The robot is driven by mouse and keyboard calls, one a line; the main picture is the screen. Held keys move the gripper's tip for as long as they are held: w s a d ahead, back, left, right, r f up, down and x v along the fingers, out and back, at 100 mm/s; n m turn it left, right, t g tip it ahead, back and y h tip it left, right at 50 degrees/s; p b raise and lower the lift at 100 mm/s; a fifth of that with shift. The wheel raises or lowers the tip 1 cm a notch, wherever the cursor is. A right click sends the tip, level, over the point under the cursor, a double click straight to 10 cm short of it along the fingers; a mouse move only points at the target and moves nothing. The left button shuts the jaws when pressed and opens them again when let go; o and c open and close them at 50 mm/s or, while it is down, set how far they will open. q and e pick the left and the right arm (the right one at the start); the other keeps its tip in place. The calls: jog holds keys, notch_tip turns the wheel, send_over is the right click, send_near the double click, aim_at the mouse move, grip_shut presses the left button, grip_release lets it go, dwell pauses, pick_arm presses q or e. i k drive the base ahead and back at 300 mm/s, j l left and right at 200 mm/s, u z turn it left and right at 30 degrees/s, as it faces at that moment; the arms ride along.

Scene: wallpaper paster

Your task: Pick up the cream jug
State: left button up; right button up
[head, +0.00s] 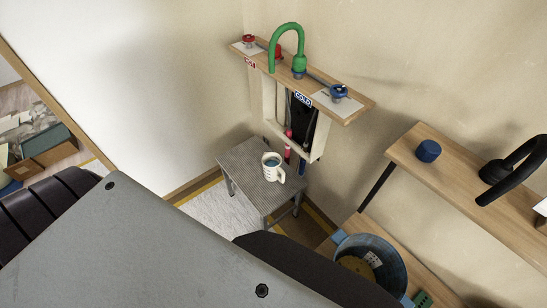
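The cream jug (266,161) stands upright on a small grey table (240,157) near the middle of the head view. It is cream with raised bands, its handle faces right, and something blue shows inside its mouth. Nothing is touching it apart from the table top. Neither of my grippers can be made out in this view.
A wooden shelf with a green tap (299,65) and red and blue valves overhangs behind the table. At right are a wooden shelf (440,160) with a blue knob and a black spout, and a blue bucket (397,277) below. The table top around the jug is clear.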

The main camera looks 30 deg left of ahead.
aim_at(271, 162)
jog(key=k+z, duration=0.1)
jog(key=z, duration=0.25)
jog(key=k+z, duration=0.15)
jog(key=z, duration=0.25)
jog(key=u, duration=1.6)
jog(key=i+j+z, duration=0.15)
jog(key=j, duration=0.2)
jog(key=j+z, duration=0.1)
jog(key=j, duration=0.3)
